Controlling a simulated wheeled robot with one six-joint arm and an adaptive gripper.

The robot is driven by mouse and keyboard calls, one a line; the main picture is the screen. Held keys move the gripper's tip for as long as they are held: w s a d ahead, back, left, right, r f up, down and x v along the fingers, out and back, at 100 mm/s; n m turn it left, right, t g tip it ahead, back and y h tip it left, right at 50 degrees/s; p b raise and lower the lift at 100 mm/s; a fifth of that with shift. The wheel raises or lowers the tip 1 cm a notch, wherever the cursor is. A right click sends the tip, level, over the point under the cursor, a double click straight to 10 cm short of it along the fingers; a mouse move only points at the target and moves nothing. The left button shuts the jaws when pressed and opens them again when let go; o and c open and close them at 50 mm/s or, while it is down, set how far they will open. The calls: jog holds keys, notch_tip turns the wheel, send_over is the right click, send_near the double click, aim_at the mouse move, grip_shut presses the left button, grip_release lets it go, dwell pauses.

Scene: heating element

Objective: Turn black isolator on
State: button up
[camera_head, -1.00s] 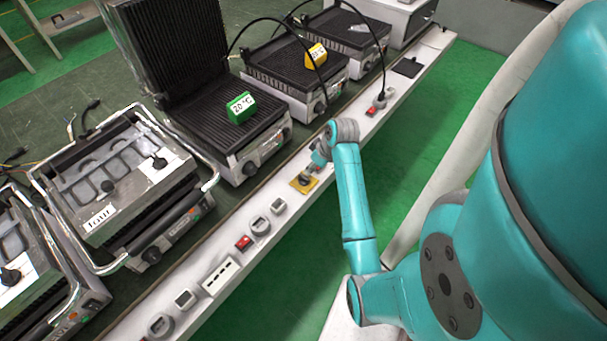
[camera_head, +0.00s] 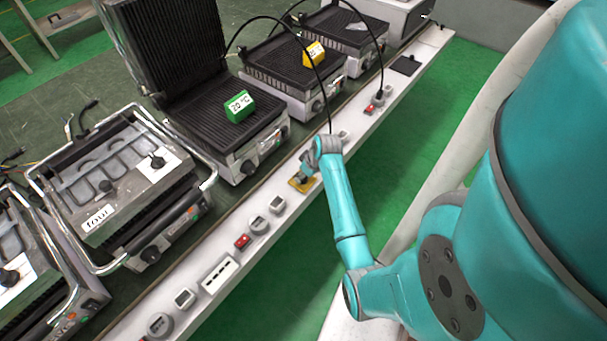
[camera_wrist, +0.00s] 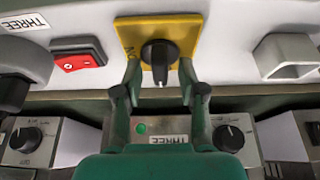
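The black isolator is a black rotary knob (camera_wrist: 160,54) on a yellow plate (camera_wrist: 130,36), set on the pale rail. In the wrist view the knob stands upright in line with the picture. In the head view the yellow plate (camera_head: 293,183) is partly hidden by my gripper (camera_head: 305,173). In the wrist view my gripper (camera_wrist: 160,72) is open, with one finger on each side of the knob's lower end. Gaps show between the fingers and the knob. I cannot tell how far the fingertips reach down towards the plate.
A red switch (camera_wrist: 80,61) lies left of the plate and a grey socket housing (camera_wrist: 284,58) lies right. Contact grills line the rail, one with a green 20 °C block (camera_head: 239,105). A black cable (camera_head: 325,85) hangs near my wrist.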

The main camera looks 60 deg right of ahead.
grip_shut()
jog(key=shift+a+m, duration=0.1)
jog(key=shift+m, duration=0.2)
jog(key=m+h, duration=0.1)
jog(key=m, duration=0.2)
jog(key=shift+m+g, duration=0.3)
jog(key=m, duration=0.2)
jog(key=m+g+h, duration=0.1)
jog(key=m, duration=0.1)
jog(key=shift+w+a+m+h, duration=0.1)
jog(key=shift+w+m+h, duration=0.05)
jog(key=shift+m+h, duration=0.15)
jog(key=m+g, duration=0.1)
jog(key=m, duration=0.1)
jog(key=m+h, duration=0.1)
jog(key=m, duration=0.1)
jog(key=shift+w+g, duration=0.1)
jog(key=shift+g, duration=0.3)
jog(key=m+g, duration=0.1)
jog(key=m, duration=0.4)
jog(key=shift+g, duration=0.4)
